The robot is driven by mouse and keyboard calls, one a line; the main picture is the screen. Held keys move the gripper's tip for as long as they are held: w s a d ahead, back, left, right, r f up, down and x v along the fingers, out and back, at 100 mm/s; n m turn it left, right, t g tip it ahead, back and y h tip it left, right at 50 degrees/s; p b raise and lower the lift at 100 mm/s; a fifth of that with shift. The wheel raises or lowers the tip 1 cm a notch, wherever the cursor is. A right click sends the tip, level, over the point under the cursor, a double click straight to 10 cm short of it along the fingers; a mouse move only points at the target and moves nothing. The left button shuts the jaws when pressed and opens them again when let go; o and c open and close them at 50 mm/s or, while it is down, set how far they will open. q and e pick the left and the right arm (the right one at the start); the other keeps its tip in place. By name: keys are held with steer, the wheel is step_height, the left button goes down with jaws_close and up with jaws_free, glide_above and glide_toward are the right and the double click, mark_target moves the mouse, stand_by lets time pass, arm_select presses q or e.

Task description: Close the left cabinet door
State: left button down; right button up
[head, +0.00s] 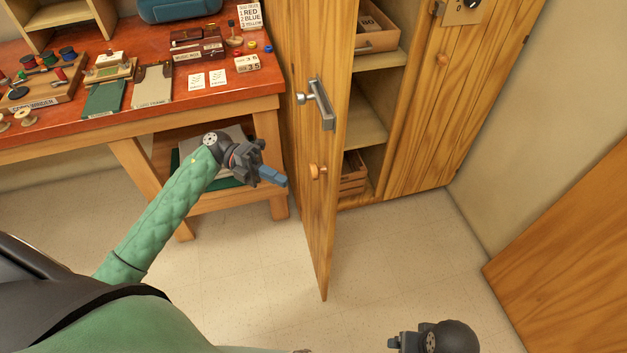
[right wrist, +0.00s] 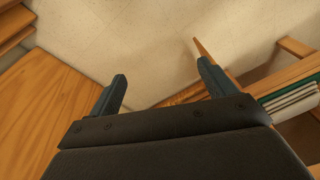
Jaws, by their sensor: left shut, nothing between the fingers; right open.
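The left cabinet door (head: 318,222) is a tall wooden panel that stands open and swung outward in the head view. It has a metal bar handle (head: 321,104) and a round wooden knob (head: 318,171). My left gripper (head: 274,178) is shut and empty, just left of the door in the picture; I see a small gap between its blue fingertips and the door. My right gripper shows partly at the bottom edge of the head view (head: 394,342). In the right wrist view it is open (right wrist: 162,77), with nothing between its fingers.
Open cabinet shelves (head: 366,108) show behind the door, with wooden boxes. The right cabinet door (head: 440,110) is shut. A workbench (head: 200,107) with small items stands left. Another wooden panel (head: 570,260) is at far right. Pale floor (head: 420,250) in front is clear.

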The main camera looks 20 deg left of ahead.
mark_target(329, 192)
arm_select(q)
steer(key=d+p, duration=0.1)
steer(key=d, duration=0.1)
steer(key=d+p, duration=0.1)
steer(key=d, duration=0.2)
steer(key=d+p, duration=0.1)
steer(key=d, duration=0.2)
steer(key=shift+w+d, duration=0.2)
steer(key=shift+w, duration=0.1)
steer(key=shift+w+d, duration=0.15)
steer(key=shift+d, duration=0.05)
arm_select(e)
step_height(329, 192, down, 16)
steer(key=w, duration=0.1)
steer(key=shift+w+r, duration=0.15)
steer(key=shift+w, duration=0.25)
